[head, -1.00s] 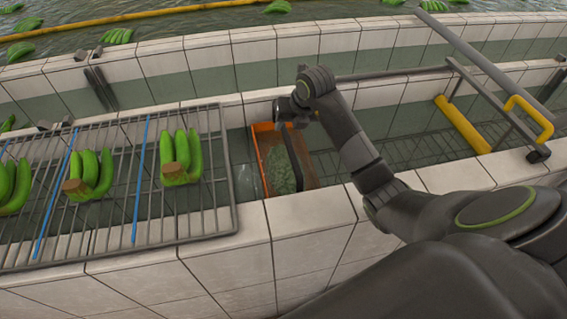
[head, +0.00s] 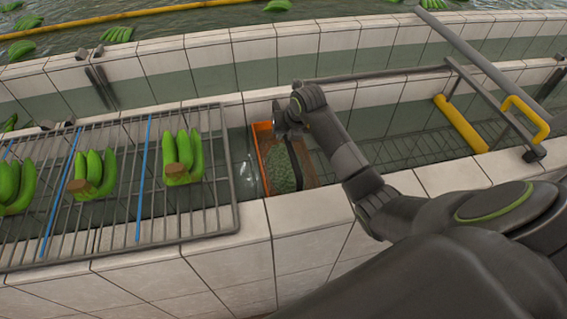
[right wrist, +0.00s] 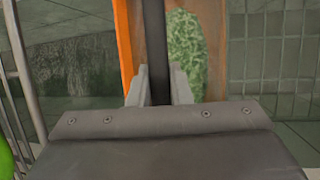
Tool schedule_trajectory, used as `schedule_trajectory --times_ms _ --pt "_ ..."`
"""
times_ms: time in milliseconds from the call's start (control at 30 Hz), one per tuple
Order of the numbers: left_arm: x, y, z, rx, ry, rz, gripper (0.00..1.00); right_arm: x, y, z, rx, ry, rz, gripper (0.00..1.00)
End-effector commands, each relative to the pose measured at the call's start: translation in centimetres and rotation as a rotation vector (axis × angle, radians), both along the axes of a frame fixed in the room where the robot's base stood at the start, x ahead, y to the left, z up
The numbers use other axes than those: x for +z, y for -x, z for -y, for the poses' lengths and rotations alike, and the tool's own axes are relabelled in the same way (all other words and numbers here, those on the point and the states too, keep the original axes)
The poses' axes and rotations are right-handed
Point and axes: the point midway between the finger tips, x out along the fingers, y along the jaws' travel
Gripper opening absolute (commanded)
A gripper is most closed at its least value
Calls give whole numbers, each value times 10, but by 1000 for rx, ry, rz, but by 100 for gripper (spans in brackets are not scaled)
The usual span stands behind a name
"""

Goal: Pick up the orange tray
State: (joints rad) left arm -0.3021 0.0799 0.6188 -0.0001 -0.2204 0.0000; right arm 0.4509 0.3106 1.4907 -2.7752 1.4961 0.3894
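The orange tray (head: 262,150) sits low in the tiled channel, right of the wire rack. It holds green, leafy-looking stuff, and a dark bar, apparently its handle, runs across it. My right gripper (head: 282,128) is over the tray's far part, its fingers mostly hidden by my wrist. In the right wrist view, both fingers (right wrist: 158,88) stand close on either side of the dark bar (right wrist: 154,40), with no clear gap showing. The tray's orange wall (right wrist: 124,40) shows left of the bar and the green contents (right wrist: 186,55) right of it. My left gripper is not in view.
The wire rack (head: 215,235) with green banana bunches (head: 183,158) and blue dividers stands left of the tray. Tiled walls (head: 310,215) bound the channel in front and behind. A metal frame with yellow parts (head: 460,125) is at right. Water lies beyond.

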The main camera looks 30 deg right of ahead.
Motion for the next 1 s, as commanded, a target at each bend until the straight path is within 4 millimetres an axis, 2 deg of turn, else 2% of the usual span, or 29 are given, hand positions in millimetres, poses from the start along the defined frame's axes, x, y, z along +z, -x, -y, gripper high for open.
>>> schedule_trajectory --times_ms 100,1000 --pt "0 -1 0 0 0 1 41 0 0 0 0 0 0 0" --pt "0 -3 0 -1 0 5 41 1 0 0 0 0 1 0"
